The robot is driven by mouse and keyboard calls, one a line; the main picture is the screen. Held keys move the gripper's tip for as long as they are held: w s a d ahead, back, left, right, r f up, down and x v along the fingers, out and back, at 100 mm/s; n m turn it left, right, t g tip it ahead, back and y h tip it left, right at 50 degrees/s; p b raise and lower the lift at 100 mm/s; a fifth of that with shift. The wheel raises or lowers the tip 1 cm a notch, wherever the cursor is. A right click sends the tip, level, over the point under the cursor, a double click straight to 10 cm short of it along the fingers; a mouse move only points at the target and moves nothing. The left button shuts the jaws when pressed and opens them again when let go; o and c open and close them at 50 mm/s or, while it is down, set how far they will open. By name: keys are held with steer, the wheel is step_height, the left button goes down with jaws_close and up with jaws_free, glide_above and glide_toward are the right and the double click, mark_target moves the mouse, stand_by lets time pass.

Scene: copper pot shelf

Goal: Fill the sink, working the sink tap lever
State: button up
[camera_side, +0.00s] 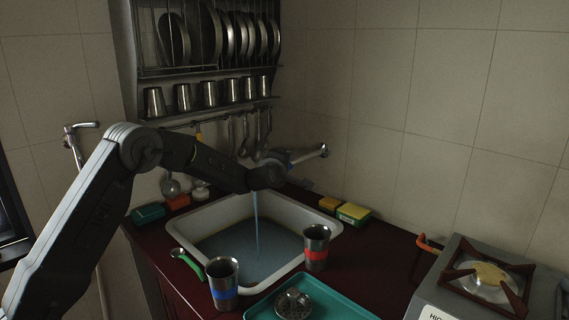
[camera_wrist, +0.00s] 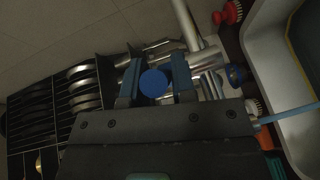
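The sink (camera_side: 322,219) is a pale basin set in the dark red counter. Water (camera_side: 262,262) lies in it, and a thin stream (camera_side: 257,225) falls into it from beside my gripper (camera_side: 285,165). The silver tap (camera_side: 310,153) sticks out to the right past my gripper, which hides much of it. In the wrist view, my gripper (camera_wrist: 157,85) has its fingers apart, one on each side of a round blue knob (camera_wrist: 154,83), which looks like the lever's end. I cannot tell whether the fingers touch it. A silver tap tube (camera_wrist: 187,25) shows beyond.
A cup with a blue band (camera_side: 222,283) and one with a red band (camera_side: 316,247) stand by the sink's front and right. A green-handled scoop (camera_side: 188,264), teal tray (camera_side: 335,303), sponges (camera_side: 352,213) and stove (camera_side: 490,285) are around. A plate rack (camera_side: 205,70) hangs behind.

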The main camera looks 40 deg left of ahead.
steer(key=o, duration=0.3)
steer(key=v, duration=1.4)
steer(key=shift+w, duration=0.1)
